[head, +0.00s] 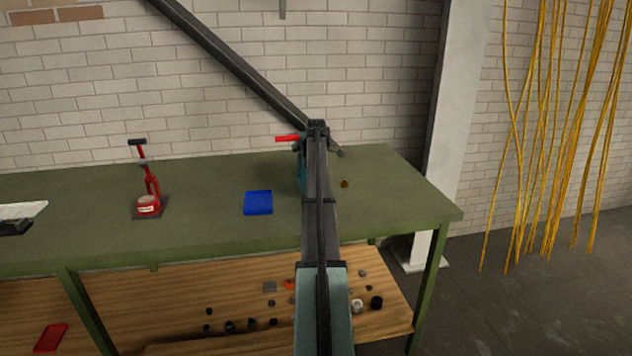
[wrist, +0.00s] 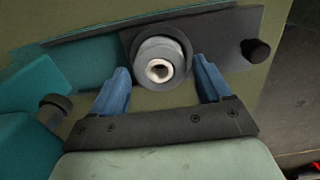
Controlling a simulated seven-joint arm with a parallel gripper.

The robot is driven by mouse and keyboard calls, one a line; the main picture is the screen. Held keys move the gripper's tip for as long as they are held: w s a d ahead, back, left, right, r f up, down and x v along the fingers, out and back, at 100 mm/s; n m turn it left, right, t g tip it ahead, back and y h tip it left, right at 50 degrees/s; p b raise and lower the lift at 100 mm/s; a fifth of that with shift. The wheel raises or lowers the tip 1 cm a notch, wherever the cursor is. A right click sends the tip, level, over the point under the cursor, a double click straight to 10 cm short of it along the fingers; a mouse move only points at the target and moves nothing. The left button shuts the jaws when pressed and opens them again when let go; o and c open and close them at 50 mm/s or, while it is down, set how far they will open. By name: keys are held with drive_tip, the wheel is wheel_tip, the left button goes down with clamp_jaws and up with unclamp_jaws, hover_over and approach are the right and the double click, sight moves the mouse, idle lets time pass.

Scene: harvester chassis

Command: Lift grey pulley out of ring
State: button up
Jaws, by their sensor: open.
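In the wrist view the grey pulley (wrist: 150,50) is a round stepped piece with a pale hub around a brown centre hole. A dark ring (wrist: 187,54) shows around its edge, on a dark flat plate (wrist: 229,38). My gripper (wrist: 160,65) is open, its two blue fingers on the left and right of the pulley. The fingertips are close to the sides of the pulley and ring; whether they touch cannot be told. In the head view my own arm hides the pulley, the ring and the gripper.
A dark knob (wrist: 256,51) stands at the plate's right and a teal body (wrist: 34,91) lies left. On the green bench (head: 225,175), a blue tray (head: 258,202) and a red stand (head: 148,205) sit left of my arm. The bench right of my arm is mostly clear.

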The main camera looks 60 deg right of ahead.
drive_tip(key=shift+f, duration=1.05)
drive_tip(key=shift+r, duration=0.1)
idle(0.5)
drive_tip(key=c, duration=0.7)
drive_tip(key=shift+r, duration=3.5)
drive_tip(key=shift+c, duration=0.2)
